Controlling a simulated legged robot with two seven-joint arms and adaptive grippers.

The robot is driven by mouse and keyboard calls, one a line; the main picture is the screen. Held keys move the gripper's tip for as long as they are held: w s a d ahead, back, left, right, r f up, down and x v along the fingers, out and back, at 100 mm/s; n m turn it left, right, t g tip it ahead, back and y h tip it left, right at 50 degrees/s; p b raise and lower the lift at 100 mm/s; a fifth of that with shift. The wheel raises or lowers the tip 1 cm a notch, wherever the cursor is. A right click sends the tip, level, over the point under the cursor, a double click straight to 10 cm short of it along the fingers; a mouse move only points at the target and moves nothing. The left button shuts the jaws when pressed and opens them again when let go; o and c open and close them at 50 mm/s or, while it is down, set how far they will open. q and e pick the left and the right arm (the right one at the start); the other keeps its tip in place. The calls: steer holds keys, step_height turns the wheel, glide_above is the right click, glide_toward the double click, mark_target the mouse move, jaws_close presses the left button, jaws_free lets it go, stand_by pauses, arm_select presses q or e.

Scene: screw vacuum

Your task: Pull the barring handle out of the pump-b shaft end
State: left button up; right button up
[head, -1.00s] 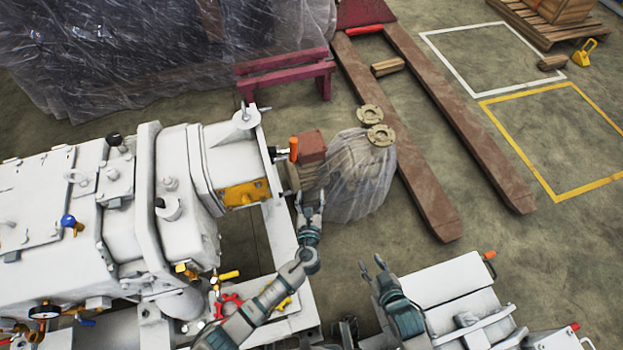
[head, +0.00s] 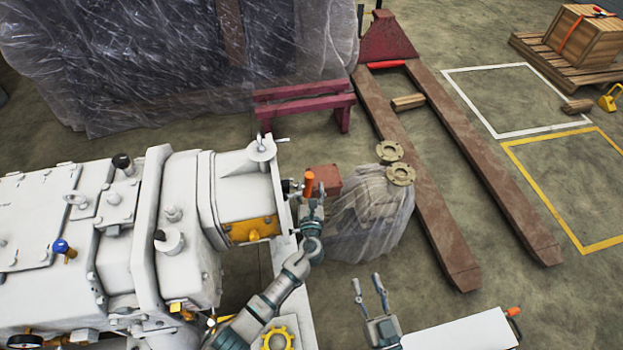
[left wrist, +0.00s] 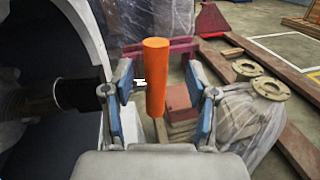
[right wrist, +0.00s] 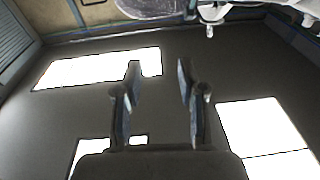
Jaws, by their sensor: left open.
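The barring handle has an upright orange grip (head: 309,183), at the shaft end of the large white pump (head: 240,190). In the left wrist view the orange grip (left wrist: 155,78) stands between the two blue-padded fingers of my left gripper (left wrist: 164,100), with gaps on both sides. My left gripper (head: 311,192) is open around the grip in the head view. A dark shaft (left wrist: 80,98) reaches from the left toward the handle; the exact joint is partly hidden by the left finger. My right gripper (head: 370,284) is open and empty, away from the pump.
A plastic-wrapped bundle (head: 368,220) and a reddish box (head: 326,178) stand just right of the handle. Two round flanges (head: 400,174) lie on the bundle. A maroon trestle (head: 300,98) and a pallet jack (head: 440,190) are behind.

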mark_target(306, 183)
arm_select(q)
steer(key=w, duration=0.1)
steer(key=w+a+b, duration=0.1)
steer(key=w, duration=0.1)
steer(key=shift+w+a+f, duration=0.1)
steer(key=shift+a+f, duration=0.05)
steer(key=shift+a, duration=0.05)
steer(key=shift+w+d, duration=0.1)
steer(key=shift+w, duration=0.1)
steer(key=shift+w+d, duration=0.15)
steer(key=shift+d, duration=0.6)
steer(key=shift+a, duration=0.4)
steer(key=c, duration=0.7)
steer(key=shift+a, duration=0.15)
jaws_close()
arm_select(e)
steer(key=r+t, duration=0.2)
steer(key=a+r+t, duration=0.1)
steer(key=r, duration=0.1)
steer(key=shift+s+t+y, duration=0.3)
steer(key=shift+s, duration=0.1)
